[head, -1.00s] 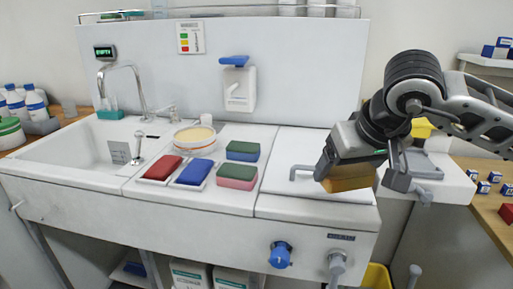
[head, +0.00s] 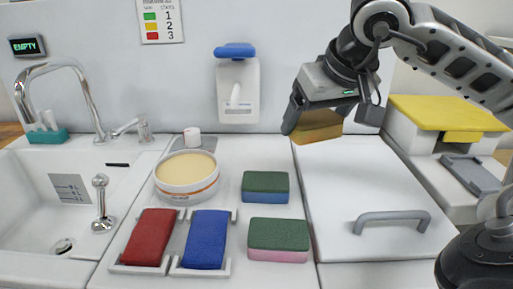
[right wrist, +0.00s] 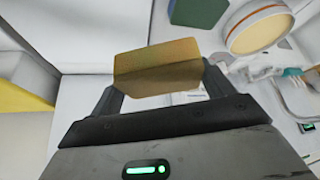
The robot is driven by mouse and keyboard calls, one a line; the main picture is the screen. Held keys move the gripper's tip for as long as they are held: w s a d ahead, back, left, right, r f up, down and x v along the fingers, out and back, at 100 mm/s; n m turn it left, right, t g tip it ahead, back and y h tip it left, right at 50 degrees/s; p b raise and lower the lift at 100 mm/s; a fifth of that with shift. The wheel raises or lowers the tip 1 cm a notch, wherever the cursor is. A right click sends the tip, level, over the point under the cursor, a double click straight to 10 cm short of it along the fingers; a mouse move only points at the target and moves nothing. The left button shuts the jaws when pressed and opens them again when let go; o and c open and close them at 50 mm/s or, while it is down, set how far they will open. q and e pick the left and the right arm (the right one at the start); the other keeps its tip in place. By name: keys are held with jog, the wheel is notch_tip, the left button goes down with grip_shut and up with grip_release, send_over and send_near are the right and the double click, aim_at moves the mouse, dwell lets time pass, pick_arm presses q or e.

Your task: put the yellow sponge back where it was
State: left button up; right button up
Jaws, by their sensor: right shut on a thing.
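My right gripper (head: 318,112) is shut on the yellow sponge (head: 316,132), a brownish-yellow block. It holds the sponge in the air near the back panel, over the back left part of the white lid (head: 350,170). The right wrist view shows the sponge (right wrist: 158,68) between the two fingers (right wrist: 160,85). A red sponge (head: 148,238) and a blue sponge (head: 206,240) lie in white holders. Two green-topped sponges lie to their right, one with a blue base (head: 265,187), one with a pink base (head: 278,240). My left gripper is not in view.
A round tub (head: 187,172) with pale yellow contents stands behind the holders. The sink (head: 35,200) is at left. The lid's grey handle (head: 391,218) sticks up at the front. A wall dispenser (head: 237,90) hangs behind. A yellow-lidded bin (head: 445,115) is at right.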

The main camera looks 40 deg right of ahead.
jog(key=p, duration=0.3)
send_near(268, 158)
jog(key=shift+w+d+f+b, duration=0.15)
jog(key=shift+w, duration=0.35)
jog(key=shift+w+d+f+b, duration=0.15)
jog(key=shift+w, duration=0.3)
jog(key=shift+w+f, duration=0.2)
jog(key=shift+f, duration=0.05)
jog(key=shift+w+d+f, duration=0.1)
jog(key=shift+w+f, duration=0.05)
jog(key=shift+f, duration=0.8)
jog(key=shift+w+f, duration=0.15)
jog(key=shift+f, duration=0.8)
jog(key=shift+f, duration=0.15)
jog(key=o, duration=0.6)
